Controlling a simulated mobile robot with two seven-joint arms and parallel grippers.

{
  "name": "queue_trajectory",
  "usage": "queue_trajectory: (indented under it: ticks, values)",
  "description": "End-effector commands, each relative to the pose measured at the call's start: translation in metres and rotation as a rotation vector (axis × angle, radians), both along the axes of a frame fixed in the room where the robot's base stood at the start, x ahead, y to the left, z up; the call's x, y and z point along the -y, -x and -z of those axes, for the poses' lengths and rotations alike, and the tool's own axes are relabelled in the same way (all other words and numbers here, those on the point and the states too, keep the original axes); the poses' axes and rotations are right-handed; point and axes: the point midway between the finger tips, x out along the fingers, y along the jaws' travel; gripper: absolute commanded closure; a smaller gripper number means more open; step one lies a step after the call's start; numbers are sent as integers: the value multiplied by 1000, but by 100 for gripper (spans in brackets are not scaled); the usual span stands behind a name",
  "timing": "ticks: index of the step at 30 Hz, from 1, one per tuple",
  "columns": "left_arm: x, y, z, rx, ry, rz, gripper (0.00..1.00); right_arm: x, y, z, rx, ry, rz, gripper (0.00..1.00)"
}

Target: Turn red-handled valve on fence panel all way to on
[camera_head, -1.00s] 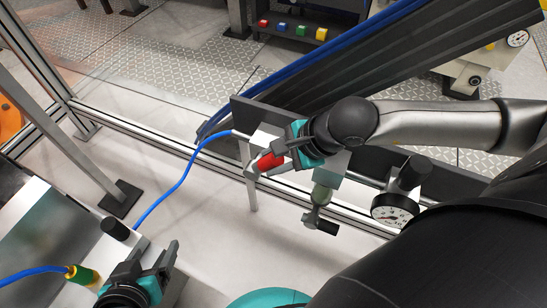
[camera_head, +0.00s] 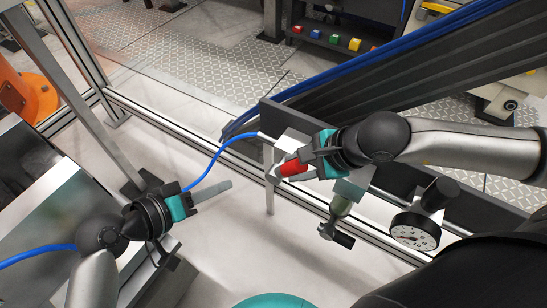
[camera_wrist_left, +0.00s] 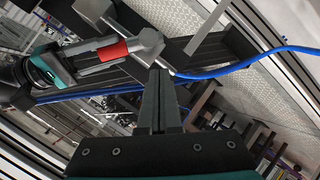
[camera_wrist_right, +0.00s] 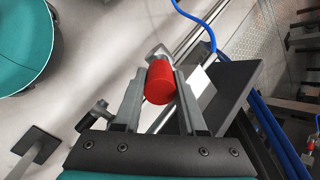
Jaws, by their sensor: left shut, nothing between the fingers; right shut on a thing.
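The red valve handle (camera_head: 291,168) is on the valve at the fence panel, in the middle of the head view. My right gripper (camera_head: 296,167) is shut on the red handle. In the right wrist view the red handle (camera_wrist_right: 160,82) sits between both fingers. The handle also shows in the left wrist view (camera_wrist_left: 113,51), with the right gripper around it. My left gripper (camera_head: 228,187) is shut and empty, left of the valve and apart from it. Its closed fingers (camera_wrist_left: 162,85) show in the left wrist view. The valve body is partly hidden by the right gripper.
A blue hose (camera_head: 212,165) runs from the valve area down to the left, passing behind my left gripper. A pressure gauge (camera_head: 415,232) and a filter unit (camera_head: 340,207) stand right of the valve. A metal box (camera_head: 45,215) is at the left.

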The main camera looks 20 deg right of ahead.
Motion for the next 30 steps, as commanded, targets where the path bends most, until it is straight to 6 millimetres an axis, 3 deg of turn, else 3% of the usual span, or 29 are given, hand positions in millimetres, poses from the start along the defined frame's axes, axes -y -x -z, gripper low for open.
queue_trajectory:
  ticks: [6,13,20,30]
  values:
    - [13,-18,-34,-57,158,89,100,0,0,0,0,0,0,100]
    - [16,-27,-55,-92,247,134,100,0,0,0,0,0,0,100]
    - [33,-31,-55,-99,266,141,100,0,0,0,0,0,0,100]
    - [98,-46,-36,-99,265,140,100,0,0,0,-1,0,0,100]
